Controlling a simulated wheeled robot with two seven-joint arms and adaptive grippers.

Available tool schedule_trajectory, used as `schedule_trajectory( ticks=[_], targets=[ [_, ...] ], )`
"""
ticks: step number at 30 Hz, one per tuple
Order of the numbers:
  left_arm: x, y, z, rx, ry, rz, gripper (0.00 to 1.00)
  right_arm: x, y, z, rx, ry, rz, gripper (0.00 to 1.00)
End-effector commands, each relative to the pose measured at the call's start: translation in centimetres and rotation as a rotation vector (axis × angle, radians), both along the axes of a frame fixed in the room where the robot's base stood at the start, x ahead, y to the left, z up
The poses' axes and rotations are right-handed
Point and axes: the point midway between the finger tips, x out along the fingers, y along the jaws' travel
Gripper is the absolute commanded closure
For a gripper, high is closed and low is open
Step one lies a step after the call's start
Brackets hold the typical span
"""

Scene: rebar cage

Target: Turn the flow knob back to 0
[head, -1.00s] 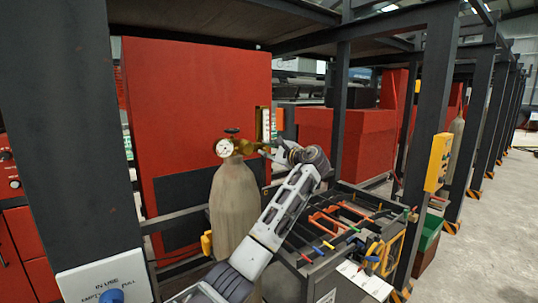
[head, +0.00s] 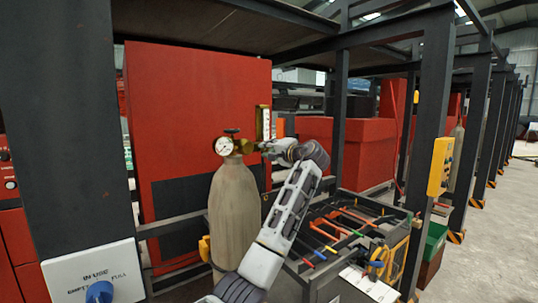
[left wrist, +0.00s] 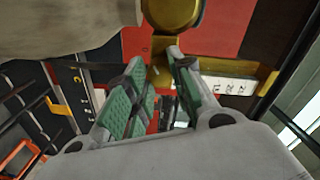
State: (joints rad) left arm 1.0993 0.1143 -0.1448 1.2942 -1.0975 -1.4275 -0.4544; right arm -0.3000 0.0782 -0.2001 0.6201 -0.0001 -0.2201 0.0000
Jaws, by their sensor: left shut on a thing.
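A tan gas cylinder (head: 235,205) stands upright in front of a red panel. Its brass regulator carries a round white gauge (head: 224,146) and, to the right, an upright flow tube (head: 265,122) with a brass back. My left gripper (head: 267,147) is at the brass fitting below the flow tube. In the left wrist view its green-padded fingers (left wrist: 156,60) close around the brass part (left wrist: 160,72), which I take to be the flow knob. The knob is mostly hidden by the fingers, and its setting cannot be read. My right gripper is out of view.
A dark post and a white tag plate with a blue knob (head: 99,292) are at the left. A yellow box (head: 440,165) hangs on a right post.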

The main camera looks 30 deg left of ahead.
Motion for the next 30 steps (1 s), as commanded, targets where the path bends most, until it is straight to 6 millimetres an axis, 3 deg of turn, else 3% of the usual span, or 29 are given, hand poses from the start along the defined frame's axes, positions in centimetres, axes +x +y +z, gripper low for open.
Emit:
schedule_trajectory(
  ticks=[9,18,27,28,30],
  targets=[
    [0.0,0.0,-0.3,-0.075,-0.167,0.0,1.0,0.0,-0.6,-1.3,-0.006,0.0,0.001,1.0],
    [0.0,0.0,-0.3,-0.095,-0.216,0.0,1.0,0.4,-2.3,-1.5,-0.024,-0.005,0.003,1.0],
    [0.0,0.0,-0.3,-0.095,-0.216,0.001,1.0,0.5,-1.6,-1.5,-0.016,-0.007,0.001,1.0],
    [0.0,0.0,-0.3,-0.096,-0.216,0.0,0.75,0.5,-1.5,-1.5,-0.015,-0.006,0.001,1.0],
    [0.0,0.0,-0.3,-0.096,-0.216,0.0,0.66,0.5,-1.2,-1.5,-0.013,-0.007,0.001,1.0]
  ],
)
